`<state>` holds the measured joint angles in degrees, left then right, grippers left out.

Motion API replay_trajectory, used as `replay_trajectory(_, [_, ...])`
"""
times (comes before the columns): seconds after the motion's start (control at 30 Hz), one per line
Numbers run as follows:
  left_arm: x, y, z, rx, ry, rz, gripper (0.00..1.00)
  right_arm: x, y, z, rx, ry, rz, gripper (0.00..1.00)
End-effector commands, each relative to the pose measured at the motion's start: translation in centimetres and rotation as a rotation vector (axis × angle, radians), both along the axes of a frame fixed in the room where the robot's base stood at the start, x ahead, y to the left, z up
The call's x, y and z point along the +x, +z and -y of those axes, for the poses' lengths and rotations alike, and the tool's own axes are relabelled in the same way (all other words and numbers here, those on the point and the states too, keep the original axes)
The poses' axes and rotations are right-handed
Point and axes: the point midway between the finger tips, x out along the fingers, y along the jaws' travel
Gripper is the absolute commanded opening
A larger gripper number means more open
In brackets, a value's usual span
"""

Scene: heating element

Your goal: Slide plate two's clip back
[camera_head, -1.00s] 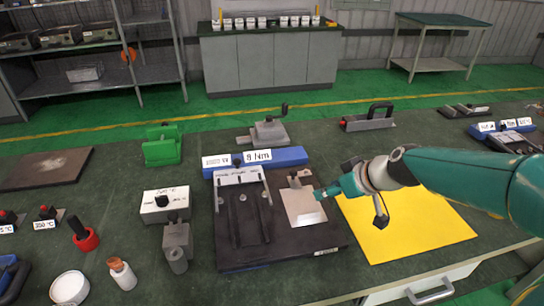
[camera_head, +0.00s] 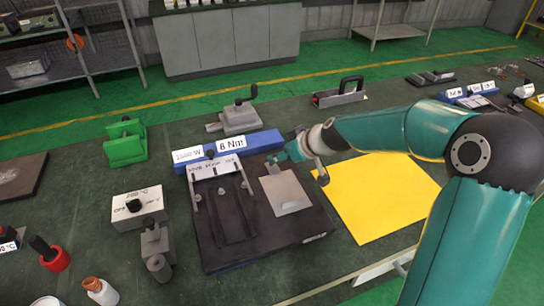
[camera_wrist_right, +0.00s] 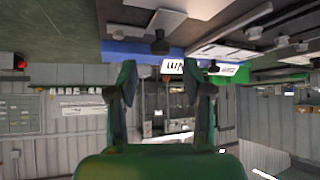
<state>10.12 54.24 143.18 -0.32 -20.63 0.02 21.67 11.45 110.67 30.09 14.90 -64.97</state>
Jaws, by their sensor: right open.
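A dark fixture board (camera_head: 225,250) lies on the bench with a blue bar (camera_head: 262,143) marked "8 Nm" behind it. A bare metal plate (camera_head: 286,192) lies flat on its right side. My right gripper (camera_head: 274,158) is at the far edge of this plate and covers the clip area there. In the right wrist view its two green fingers (camera_wrist_right: 158,82) stand apart with nothing between them. A dark knob (camera_wrist_right: 160,44) shows just above the fingertips in that picture, apart from them. I cannot tell which plate is plate two. My left gripper is not in view.
Left of the board stand a grey-white box (camera_head: 138,208) with a black knob and a grey metal block (camera_head: 156,245). A green block (camera_head: 125,142) and a grey clamp (camera_head: 236,119) stand behind. A yellow mat (camera_head: 385,200) lies flat on the right, below my arm.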

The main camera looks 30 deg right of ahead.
Motion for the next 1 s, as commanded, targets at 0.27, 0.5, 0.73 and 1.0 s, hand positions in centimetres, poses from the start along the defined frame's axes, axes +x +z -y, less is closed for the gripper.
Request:
replay_trajectory(0.27, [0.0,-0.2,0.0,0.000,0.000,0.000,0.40,3.4,-3.4,-0.7,0.001,0.002,-0.001,0.50])
replay_trajectory(0.5, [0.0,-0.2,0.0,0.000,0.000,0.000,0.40,4.3,-4.3,-0.8,-0.001,0.002,0.000,0.50])
replay_trajectory(0.73, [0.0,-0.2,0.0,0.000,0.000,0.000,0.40,4.4,-4.4,-0.8,-0.001,0.003,0.000,0.50])
replay_trajectory(1.0, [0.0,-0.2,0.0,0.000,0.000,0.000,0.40,4.4,-4.3,-0.8,-0.001,0.002,0.000,0.09])
